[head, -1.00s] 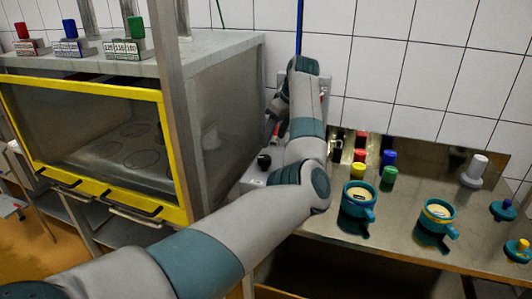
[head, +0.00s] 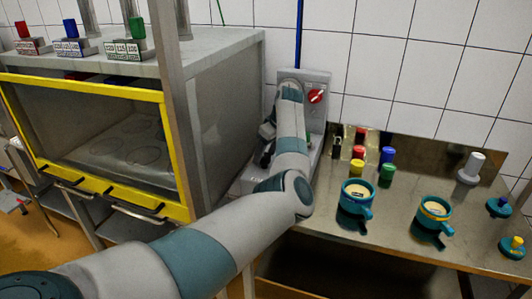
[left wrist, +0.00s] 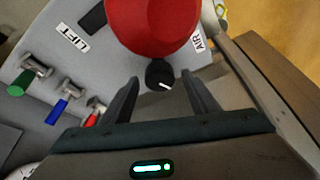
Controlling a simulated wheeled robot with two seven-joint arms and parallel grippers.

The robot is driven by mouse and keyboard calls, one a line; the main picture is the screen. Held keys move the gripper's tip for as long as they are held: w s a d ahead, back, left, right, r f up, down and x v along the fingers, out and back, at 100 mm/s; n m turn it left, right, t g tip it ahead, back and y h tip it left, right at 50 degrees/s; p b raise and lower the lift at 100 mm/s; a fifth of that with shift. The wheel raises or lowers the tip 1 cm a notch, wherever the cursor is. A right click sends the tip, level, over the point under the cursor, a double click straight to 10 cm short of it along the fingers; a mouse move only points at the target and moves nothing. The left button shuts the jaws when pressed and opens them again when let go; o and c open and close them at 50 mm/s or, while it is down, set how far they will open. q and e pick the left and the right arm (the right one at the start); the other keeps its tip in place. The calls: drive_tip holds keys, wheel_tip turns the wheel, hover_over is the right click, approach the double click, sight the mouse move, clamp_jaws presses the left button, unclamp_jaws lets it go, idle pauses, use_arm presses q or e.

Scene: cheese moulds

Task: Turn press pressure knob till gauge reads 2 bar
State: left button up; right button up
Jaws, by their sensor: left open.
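In the left wrist view a small black knob (left wrist: 159,74) with a white pointer mark sits on a grey panel, close to an "AIR" label (left wrist: 198,43). My left gripper (left wrist: 160,86) is open, its two dark fingers on either side of the knob, with gaps showing on both sides. A large red dome (left wrist: 152,24) stands just beyond the knob. In the head view my left gripper (head: 265,146) is a dark shape partly hidden behind my own forearm. No gauge reading can be made out in either view. My right gripper is not in view.
A "LIFT" label (left wrist: 73,40) and green (left wrist: 22,83), blue (left wrist: 57,110) and red (left wrist: 92,117) handles are on the panel's left. The yellow-framed cabinet (head: 222,115) is left of my arm; teal cups (head: 356,199) stand right.

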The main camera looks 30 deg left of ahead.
use_arm(q)
drive_tip(key=c, duration=1)
drive_tip(key=shift+c, duration=0.2)
drive_tip(key=shift+s+r+m+p, duration=0.1)
drive_tip(key=shift+r+m+p, duration=0.1)
drive_tip(key=shift+m+p, duration=0.85)
drive_tip(key=m+t+p, duration=0.1)
drive_tip(key=m+p, duration=0.1)
drive_tip(key=p, duration=0.1)
drive_tip(key=m+t+h+p, duration=0.1)
drive_tip(key=m+p, duration=0.2)
drive_tip(key=p, duration=0.1)
drive_tip(key=m+t+h+p, duration=0.1)
drive_tip(key=m+p, duration=0.2)
drive_tip(key=p, duration=0.1)
drive_tip(key=shift+s+a+r, duration=0.1)
drive_tip(key=shift+s+a, duration=0.15)
drive_tip(key=shift+m+h+p, duration=0.5)
drive_tip(key=shift+m+p, duration=0.3)
drive_tip(key=shift+m, duration=0.25)
drive_tip(key=shift+a+f+m+t+p, duration=0.1)
drive_tip(key=shift+f+m+t+p, duration=0.15)
drive_tip(key=shift+m, duration=0.25)
drive_tip(key=shift+h, duration=0.3)
